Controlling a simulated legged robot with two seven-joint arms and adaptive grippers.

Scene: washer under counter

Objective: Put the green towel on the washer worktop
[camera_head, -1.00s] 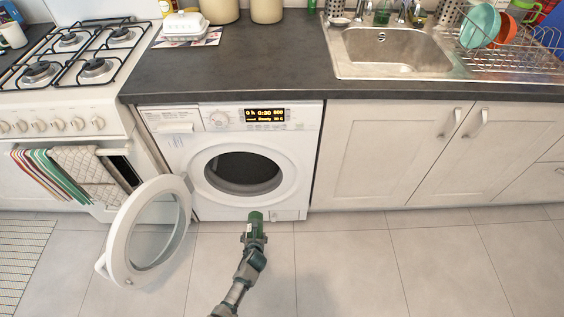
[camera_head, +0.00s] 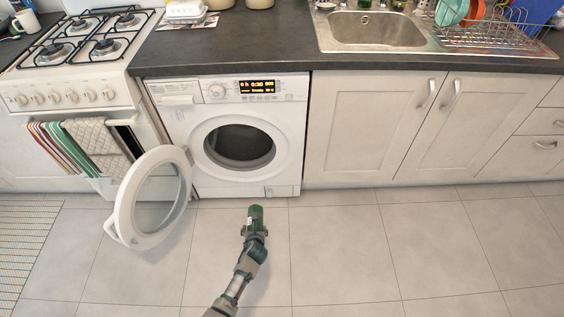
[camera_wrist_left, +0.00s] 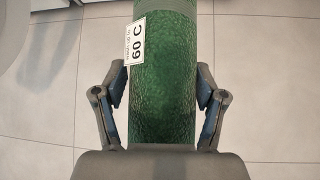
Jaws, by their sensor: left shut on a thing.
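The green towel is a rolled dark green bundle (camera_wrist_left: 165,85) with a white "60 C" label, held between the fingers of my left gripper (camera_wrist_left: 163,115) in the left wrist view. In the head view the towel (camera_head: 255,214) is at the end of my left arm, over the floor in front of the washer. The washer (camera_head: 290,130) stands under the counter with its round door swung open to the left. The dark worktop (camera_head: 240,45) above it has a clear stretch. My right gripper is not in view.
The open washer door (camera_head: 150,197) juts out left of my arm. A gas stove (camera_head: 70,65) with hanging towels is at the left. A sink (camera_head: 370,30) and a dish rack (camera_head: 490,35) are at the right. A white butter dish (camera_head: 187,10) sits at the back of the worktop.

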